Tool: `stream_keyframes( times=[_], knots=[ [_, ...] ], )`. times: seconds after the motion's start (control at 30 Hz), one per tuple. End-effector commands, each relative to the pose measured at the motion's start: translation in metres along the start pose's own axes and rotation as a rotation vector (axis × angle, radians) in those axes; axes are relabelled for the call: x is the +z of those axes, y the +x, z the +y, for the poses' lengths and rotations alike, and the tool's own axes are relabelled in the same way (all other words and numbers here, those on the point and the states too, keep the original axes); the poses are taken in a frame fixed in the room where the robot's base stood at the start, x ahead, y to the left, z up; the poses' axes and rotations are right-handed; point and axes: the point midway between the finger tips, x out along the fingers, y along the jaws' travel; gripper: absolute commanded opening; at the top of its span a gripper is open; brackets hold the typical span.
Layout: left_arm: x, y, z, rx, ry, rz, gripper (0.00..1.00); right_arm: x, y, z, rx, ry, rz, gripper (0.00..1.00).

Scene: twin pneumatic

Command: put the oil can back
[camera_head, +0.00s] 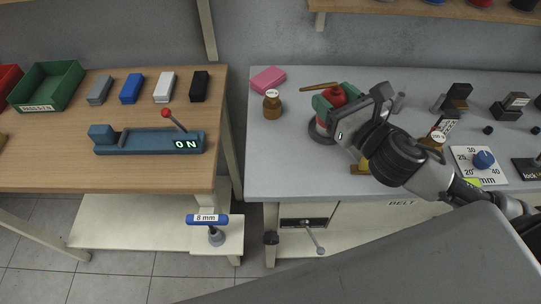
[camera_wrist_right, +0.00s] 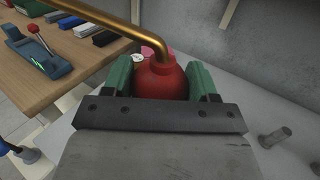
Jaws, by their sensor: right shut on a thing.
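The oil can is a red, rounded can (camera_head: 334,96) with a long brass spout (camera_head: 318,87). It is at the back middle of the grey table, over a round dark base with a light ring. My right gripper (camera_head: 329,106) has green fingers on either side of the can and is shut on it. In the right wrist view the red can (camera_wrist_right: 162,82) sits between the green fingers, with the spout reaching up and left. I cannot tell whether the can touches the base. My left gripper is not in view.
A brown bottle (camera_head: 272,104) and a pink block (camera_head: 268,79) stand left of the can. A metal peg (camera_head: 398,102) stands to its right. The dial plate (camera_head: 479,165) is further right. A gap separates the wooden bench (camera_head: 60,176) from the grey table (camera_head: 285,180).

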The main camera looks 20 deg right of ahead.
Motion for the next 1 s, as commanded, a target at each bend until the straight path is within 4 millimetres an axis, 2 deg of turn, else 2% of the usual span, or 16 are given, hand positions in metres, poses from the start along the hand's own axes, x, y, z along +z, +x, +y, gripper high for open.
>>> stream_keyframes(
  times=[0.1,0.2,0.5,0.7,0.87,1.0],
  knots=[
    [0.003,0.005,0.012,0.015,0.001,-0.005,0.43,0.008,0.003,-0.001,0.029,0.016,0.001,0.37],
    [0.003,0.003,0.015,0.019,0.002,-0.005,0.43,0.006,0.007,0.007,0.033,0.029,0.001,0.37],
    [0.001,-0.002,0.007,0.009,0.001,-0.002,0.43,-0.030,0.030,0.069,0.035,0.034,0.002,0.37],
    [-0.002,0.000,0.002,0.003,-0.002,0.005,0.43,-0.051,0.042,0.100,0.033,0.028,0.004,0.37],
    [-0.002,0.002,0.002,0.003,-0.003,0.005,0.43,-0.059,0.045,0.108,0.033,0.024,0.005,0.37],
    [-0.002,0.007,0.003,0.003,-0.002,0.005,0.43,-0.081,0.044,0.108,0.032,0.024,0.009,0.37]
  ],
)
